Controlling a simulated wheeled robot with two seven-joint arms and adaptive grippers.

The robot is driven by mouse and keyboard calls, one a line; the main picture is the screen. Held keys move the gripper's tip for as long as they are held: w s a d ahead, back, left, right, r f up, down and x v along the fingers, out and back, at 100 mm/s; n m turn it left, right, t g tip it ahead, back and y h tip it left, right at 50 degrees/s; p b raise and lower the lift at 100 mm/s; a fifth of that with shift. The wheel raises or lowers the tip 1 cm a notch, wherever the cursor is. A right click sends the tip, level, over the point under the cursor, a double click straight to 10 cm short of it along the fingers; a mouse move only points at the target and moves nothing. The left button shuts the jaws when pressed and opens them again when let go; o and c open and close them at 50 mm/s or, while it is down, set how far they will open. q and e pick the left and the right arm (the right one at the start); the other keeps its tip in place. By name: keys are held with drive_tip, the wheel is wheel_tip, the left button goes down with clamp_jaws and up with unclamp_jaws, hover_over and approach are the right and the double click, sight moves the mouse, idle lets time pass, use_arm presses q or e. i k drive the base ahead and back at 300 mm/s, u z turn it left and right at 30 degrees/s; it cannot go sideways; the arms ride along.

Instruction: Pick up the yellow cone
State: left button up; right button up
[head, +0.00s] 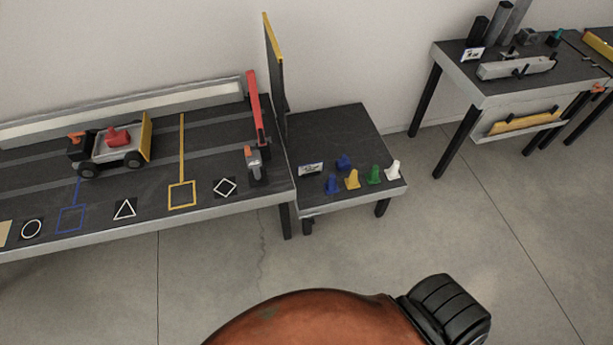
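The small yellow cone (352,180) stands upright near the front edge of the small dark table (345,130), in the middle of the head view. A blue cone (332,184) is just left of it, and a green cone (374,175) is just right. Neither of my grippers shows in the head view.
A white cone (393,169) stands at the right corner, another blue piece (343,162) behind, and a small sign (311,170) at left. A long table (100,235) with a toy truck (118,144) adjoins on the left. Open floor (440,230) lies in front and right.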

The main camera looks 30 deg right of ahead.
sight(351, 182)
drive_tip(key=u, duration=0.25)
drive_tip(key=i, duration=1.75)
drive_tip(key=z, duration=0.35)
